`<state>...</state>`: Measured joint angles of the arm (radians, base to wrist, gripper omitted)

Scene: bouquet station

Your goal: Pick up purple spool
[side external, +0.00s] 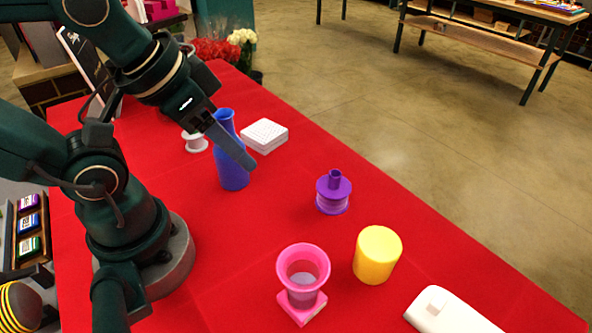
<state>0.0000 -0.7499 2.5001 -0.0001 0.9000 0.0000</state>
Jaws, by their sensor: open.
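The purple spool (333,196) stands upright on the red table, right of the picture's centre. It has wide flanges and a narrow hub on top. My gripper (246,163) is above the table to the left of the spool, clearly apart from it. Its finger slants down to the right in front of a blue vase (231,170). The jaws are open with nothing visible between them. From this side, one finger mostly hides the other.
A white box (264,135) and a white spool (194,142) are near the blue vase. A pink vase (303,268), a yellow cylinder (377,254) and a white object (449,312) are nearer the camera. Red tablecloth (275,205) is clear between the blue vase and purple spool.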

